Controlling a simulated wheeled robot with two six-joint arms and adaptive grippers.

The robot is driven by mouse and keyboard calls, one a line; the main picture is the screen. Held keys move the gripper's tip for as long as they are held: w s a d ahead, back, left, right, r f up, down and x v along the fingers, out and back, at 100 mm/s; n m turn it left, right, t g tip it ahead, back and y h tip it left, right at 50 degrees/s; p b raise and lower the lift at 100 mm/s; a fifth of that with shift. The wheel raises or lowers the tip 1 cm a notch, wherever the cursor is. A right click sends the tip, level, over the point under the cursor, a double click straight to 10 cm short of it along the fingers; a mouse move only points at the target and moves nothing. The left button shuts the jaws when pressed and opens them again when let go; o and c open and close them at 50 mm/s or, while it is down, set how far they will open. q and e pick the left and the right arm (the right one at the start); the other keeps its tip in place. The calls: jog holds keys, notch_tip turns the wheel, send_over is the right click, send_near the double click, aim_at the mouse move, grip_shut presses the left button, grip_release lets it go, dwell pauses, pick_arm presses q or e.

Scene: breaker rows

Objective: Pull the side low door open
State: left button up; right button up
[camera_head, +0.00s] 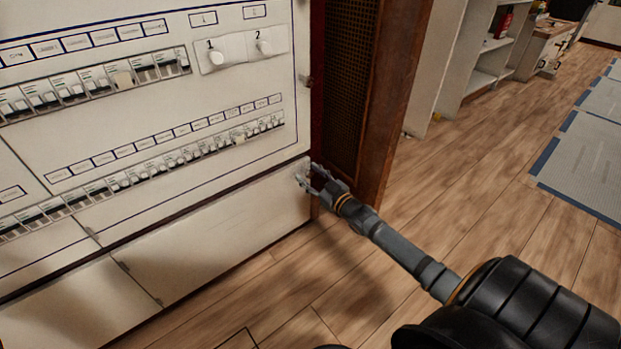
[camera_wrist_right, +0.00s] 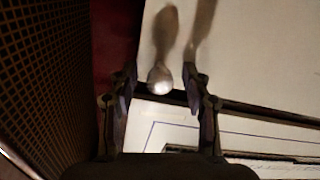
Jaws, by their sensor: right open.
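The low door (camera_head: 215,235) is a plain white panel below the breaker rows, and it looks shut. It also shows in the right wrist view (camera_wrist_right: 225,60). A small pale round knob (camera_wrist_right: 160,80) sits near its upper right corner. My right gripper (camera_head: 309,177) is at that corner and partly hides the knob in the head view. In the right wrist view, my right gripper (camera_wrist_right: 158,76) is open, with one finger on each side of the knob and a visible gap to both. My left gripper is not in view.
The breaker panel (camera_head: 170,100) with rows of switches and two white dials is above the door. A dark wooden side with mesh (camera_head: 350,80) stands close to the right of my gripper. Another white low panel (camera_head: 75,310) is at left. Wooden floor (camera_head: 400,210) is clear in front.

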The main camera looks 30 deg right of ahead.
grip_shut()
dwell(0.6)
